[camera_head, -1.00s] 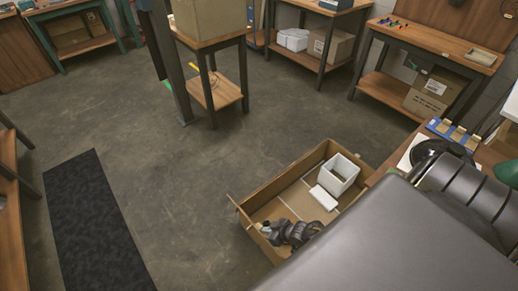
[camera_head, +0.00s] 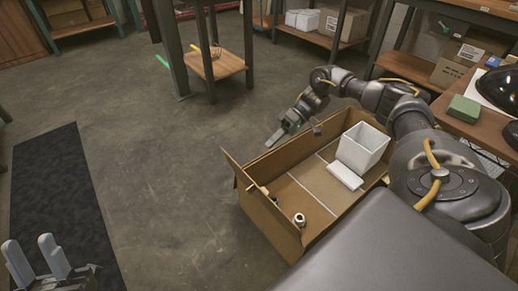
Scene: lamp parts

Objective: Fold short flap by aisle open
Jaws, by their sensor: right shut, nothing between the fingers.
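The open cardboard box (camera_head: 283,236) stands at the right of centre in the head view. Its left end, facing the open floor, has a cardboard flap (camera_head: 236,172) standing up and leaning slightly outward. My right gripper (camera_head: 277,139) is shut and empty, above the floor just past the box's far-left edge. It is apart from the flap, and its arm reaches across behind the box. My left gripper (camera_head: 38,260) is at the bottom left, open and empty, far from the box. My grey body hides part of the box's near right side.
Inside the box are a white square container (camera_head: 362,148), a white slab (camera_head: 345,176) and a small metal cylinder (camera_head: 299,219). A dark mat (camera_head: 65,190) lies on the left. A workbench (camera_head: 480,127) stands at right. The floor left of the box is clear.

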